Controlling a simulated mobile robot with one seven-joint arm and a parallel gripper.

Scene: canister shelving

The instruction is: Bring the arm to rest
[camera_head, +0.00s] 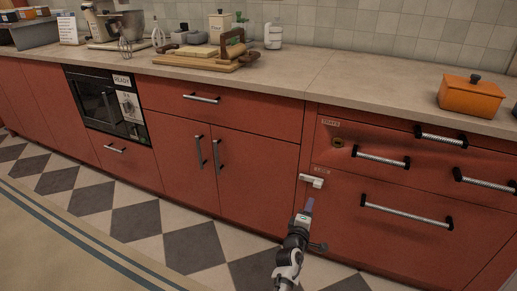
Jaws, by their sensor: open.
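My arm rises from the bottom edge, right of the middle, in front of the red lower cabinets. My gripper (308,207) is at its upper end, pointing up in the picture, with a bluish finger showing. The jaws are open and nothing shows between them. Whether the tip touches the cabinet or the fitting, I cannot tell.
Bar handles (405,217) stick out from the drawers at right. The counter (290,78) holds a flour canister (219,27), a wooden board (196,61) with a rolling pin, and an orange box (471,97). A built-in oven (103,102) is at left. The checkered floor (134,221) at left is clear.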

